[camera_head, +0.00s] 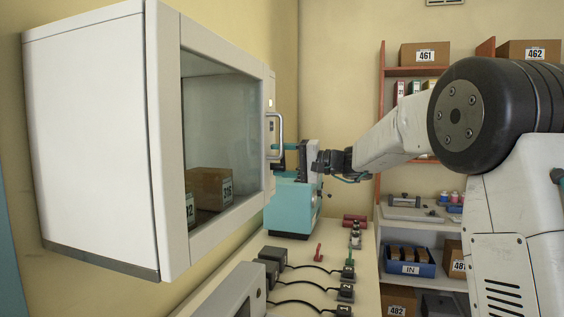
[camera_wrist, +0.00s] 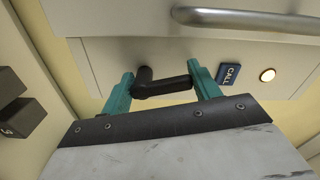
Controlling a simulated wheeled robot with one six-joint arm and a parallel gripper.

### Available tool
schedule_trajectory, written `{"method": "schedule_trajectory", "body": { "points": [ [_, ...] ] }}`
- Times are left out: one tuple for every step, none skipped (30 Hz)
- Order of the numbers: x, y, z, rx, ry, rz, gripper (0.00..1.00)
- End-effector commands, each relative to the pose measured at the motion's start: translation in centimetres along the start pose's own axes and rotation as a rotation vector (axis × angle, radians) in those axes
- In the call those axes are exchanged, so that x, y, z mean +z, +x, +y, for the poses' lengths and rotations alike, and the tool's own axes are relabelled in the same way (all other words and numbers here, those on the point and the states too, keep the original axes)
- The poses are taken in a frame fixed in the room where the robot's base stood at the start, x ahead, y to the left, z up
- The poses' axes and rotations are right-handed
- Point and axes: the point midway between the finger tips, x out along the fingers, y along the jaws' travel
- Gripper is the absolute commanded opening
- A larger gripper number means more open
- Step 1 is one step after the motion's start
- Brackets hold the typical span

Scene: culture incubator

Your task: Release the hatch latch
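The hatch (camera_head: 222,130) is a white framed door with a glass pane on the wall cabinet at the left, and it appears closed. Its latch is a black bent lever (camera_wrist: 165,87) on the pale panel in the wrist view. My gripper (camera_wrist: 163,90) has teal fingers spread wide, one near each end of the lever. The lever lies between the fingertips; I cannot tell whether they touch it. In the head view my gripper (camera_head: 284,162) is at the cabinet's right edge, below the metal handle (camera_head: 276,132), and the latch is mostly hidden there.
A metal bar handle (camera_wrist: 245,20) crosses above the lever in the wrist view. A teal machine (camera_head: 292,208) stands on the bench below my gripper. Boxes (camera_head: 212,187) show behind the glass.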

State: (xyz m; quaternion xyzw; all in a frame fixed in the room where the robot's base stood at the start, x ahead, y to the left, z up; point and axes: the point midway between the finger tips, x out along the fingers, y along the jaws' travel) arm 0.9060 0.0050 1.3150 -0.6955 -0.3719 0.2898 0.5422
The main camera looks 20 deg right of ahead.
Motion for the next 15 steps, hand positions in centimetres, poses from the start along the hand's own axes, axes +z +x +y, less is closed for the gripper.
{"method": "schedule_trajectory", "body": {
  "points": [
    [-0.01,-0.02,0.02,0.001,0.001,0.000,0.39],
    [-0.02,-0.03,0.02,0.001,0.006,0.000,0.39],
    [-0.06,-0.03,0.03,0.001,0.020,0.000,0.39],
    [-0.11,-0.04,0.03,0.001,0.038,0.000,0.39],
    [-0.17,-0.04,0.03,0.001,0.060,0.000,0.39],
    [-0.25,-0.04,0.02,0.001,0.095,0.001,0.39],
    [-0.32,-0.05,0.02,0.001,0.122,0.001,0.39],
    [-0.38,-0.05,0.03,0.001,0.149,0.001,0.39],
    [-0.46,-0.05,0.04,0.001,0.183,0.001,0.39],
    [-0.50,-0.06,0.05,0.001,0.204,0.001,0.39],
    [-0.54,-0.06,0.06,0.001,0.223,0.001,0.39],
    [-0.58,-0.07,0.06,0.001,0.243,0.001,0.39],
    [-0.60,-0.07,0.07,0.001,0.253,0.001,0.39],
    [-0.61,-0.07,0.07,0.001,0.259,0.001,0.39],
    [-0.62,-0.08,0.07,0.001,0.265,0.001,0.39]
  ]
}}
